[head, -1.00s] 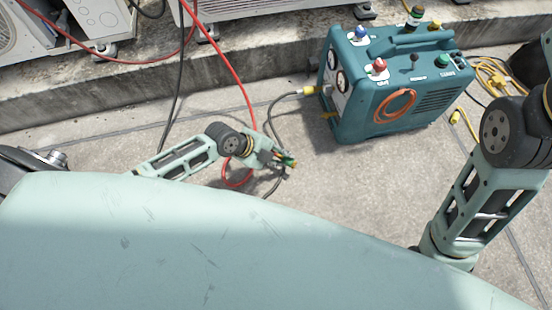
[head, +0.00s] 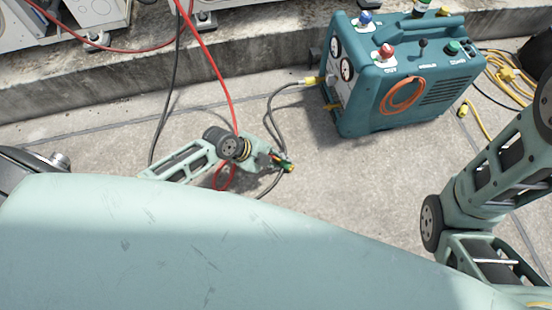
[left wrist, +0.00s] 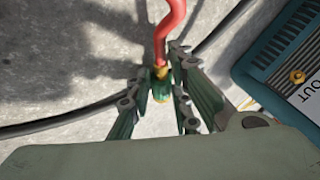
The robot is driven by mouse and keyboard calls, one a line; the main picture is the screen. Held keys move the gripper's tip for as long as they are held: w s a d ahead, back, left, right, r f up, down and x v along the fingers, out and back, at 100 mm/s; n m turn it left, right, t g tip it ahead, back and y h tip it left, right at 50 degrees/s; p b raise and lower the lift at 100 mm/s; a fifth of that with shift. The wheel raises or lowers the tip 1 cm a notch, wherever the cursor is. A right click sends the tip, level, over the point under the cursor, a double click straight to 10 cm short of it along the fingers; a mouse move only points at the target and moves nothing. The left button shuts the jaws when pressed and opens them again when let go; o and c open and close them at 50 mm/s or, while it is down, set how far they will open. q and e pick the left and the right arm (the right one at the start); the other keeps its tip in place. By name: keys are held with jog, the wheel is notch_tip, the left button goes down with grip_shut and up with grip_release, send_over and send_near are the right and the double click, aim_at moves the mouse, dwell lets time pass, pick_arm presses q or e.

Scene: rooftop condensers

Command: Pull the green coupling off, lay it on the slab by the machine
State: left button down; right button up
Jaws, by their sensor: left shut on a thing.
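My left gripper (head: 280,160) is shut on the green coupling (left wrist: 160,88), which sits on the end of a red hose (left wrist: 168,30) with a brass-coloured collar. In the head view the coupling (head: 290,168) shows small at the fingertips. In the left wrist view it is between the fingers with concrete behind it, joined to no port that I can see. The teal machine (head: 430,95) stands on the pale concrete slab (head: 340,180), right of the gripper. I cannot tell the coupling's exact height. My right gripper is out of view.
A dark hose (head: 269,125) runs from the machine's yellow fitting across the slab. A yellow hose (head: 505,75) lies right of the machine. A concrete kerb (head: 120,80) with white condenser units (head: 95,12) runs behind. Bare slab lies in front of the machine.

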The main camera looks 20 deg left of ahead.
pick_arm(q)
jog(key=c, duration=1.5)
grip_release()
